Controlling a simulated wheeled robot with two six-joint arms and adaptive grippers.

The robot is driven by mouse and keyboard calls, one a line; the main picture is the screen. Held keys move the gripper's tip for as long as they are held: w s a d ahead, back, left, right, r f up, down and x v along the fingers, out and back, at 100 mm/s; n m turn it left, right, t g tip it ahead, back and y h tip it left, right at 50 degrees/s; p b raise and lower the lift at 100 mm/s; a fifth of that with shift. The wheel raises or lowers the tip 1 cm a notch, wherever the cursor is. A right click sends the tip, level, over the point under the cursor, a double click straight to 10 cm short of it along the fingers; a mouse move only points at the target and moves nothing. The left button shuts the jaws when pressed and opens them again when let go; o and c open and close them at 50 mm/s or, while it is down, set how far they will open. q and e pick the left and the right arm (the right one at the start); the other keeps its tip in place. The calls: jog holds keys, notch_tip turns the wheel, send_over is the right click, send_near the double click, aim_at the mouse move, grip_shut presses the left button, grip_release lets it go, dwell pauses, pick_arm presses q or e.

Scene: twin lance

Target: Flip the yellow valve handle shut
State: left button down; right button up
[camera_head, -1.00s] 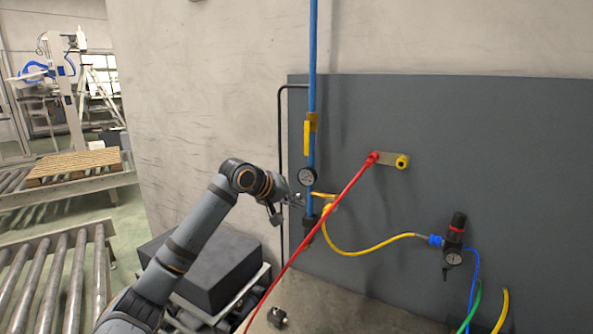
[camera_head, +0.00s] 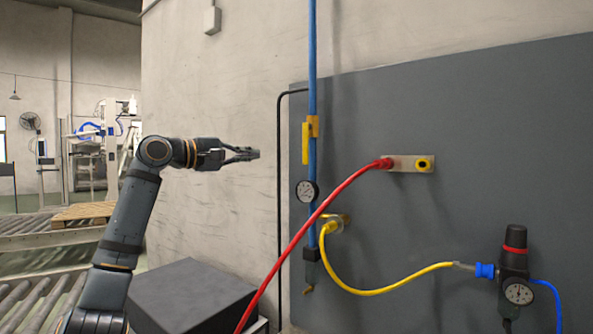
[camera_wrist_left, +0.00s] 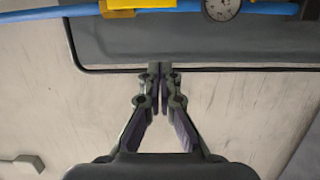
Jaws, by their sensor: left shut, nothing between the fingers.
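The yellow valve handle (camera_head: 306,143) hangs down along the upright blue pipe (camera_head: 312,60), parallel to it, above the round gauge (camera_head: 308,191). My left gripper (camera_head: 257,153) is shut and empty. It points right at about the handle's height, to the left of the pipe, with a gap between. In the left wrist view my left fingertips (camera_wrist_left: 160,68) are together, and the yellow handle (camera_wrist_left: 125,4) shows only partly, cut off at the top edge. My right gripper is not in view.
A red hose (camera_head: 310,222) slants across the pipe to a plate (camera_head: 409,163). A yellow hose (camera_head: 375,291) runs to a regulator (camera_head: 514,262). A dark box (camera_head: 190,292) stands below my left arm. The wall (camera_head: 225,90) around the gripper is clear.

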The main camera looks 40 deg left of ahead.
aim_at(307, 143)
pick_arm(q)
jog(key=shift+s+r, duration=0.15)
jog(key=w+d+p, duration=0.5)
jog(key=w+p, duration=0.1)
jog(key=w, duration=0.4)
jog(key=shift+w+d+p, duration=0.2)
jog(key=shift+p, duration=0.1)
jog(key=shift+w, duration=0.1)
